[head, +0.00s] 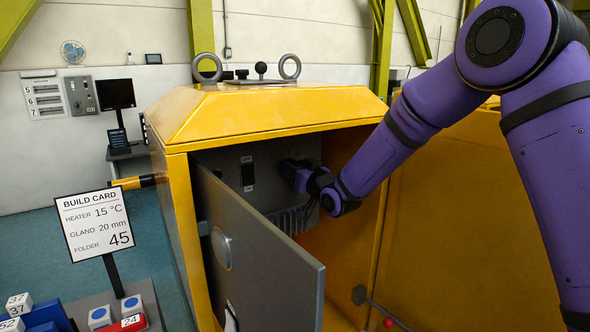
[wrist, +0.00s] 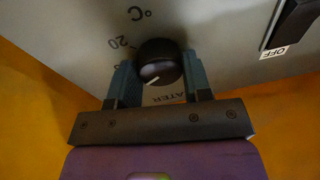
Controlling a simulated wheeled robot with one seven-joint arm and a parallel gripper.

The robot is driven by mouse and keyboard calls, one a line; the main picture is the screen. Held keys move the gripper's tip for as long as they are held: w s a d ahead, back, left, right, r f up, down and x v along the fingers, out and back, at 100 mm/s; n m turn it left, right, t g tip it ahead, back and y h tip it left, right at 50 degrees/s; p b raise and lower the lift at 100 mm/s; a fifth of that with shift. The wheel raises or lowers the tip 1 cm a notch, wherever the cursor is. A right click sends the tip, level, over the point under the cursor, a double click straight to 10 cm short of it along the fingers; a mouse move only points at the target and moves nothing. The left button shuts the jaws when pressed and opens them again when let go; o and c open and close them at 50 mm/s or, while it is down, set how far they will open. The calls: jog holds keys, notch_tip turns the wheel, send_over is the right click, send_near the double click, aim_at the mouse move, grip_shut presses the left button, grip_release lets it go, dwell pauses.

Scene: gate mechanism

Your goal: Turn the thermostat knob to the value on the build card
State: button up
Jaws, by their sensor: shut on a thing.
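The black thermostat knob (wrist: 158,60) sits on the grey panel (wrist: 60,30) in the wrist view. Its white pointer line points to the lower left of that view. A "20" and "°C" are printed above left of it, and "ATER" shows below; other scale marks are hidden. My gripper (wrist: 160,78) has a finger on each side of the knob and is shut on it. In the head view my gripper (head: 291,170) reaches into the yellow cabinet and hides the knob. The build card (head: 94,222) reads heater 15 °C, gland 20 mm, folder 45.
A black switch (head: 248,174) marked OFF is left of my gripper on the panel. The grey cabinet door (head: 260,265) stands open in front. The yellow cabinet (head: 180,220) walls enclose the arm's end. A red-tipped rod (head: 388,322) is at lower right.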

jog(key=m, duration=0.5)
jog(key=shift+f+m+t+h, duration=0.1)
jog(key=shift+m+t+h, duration=0.2)
jog(key=shift+h, duration=0.1)
dwell(0.3)
jog(key=o, duration=0.9)
jog(key=v, duration=1.1)
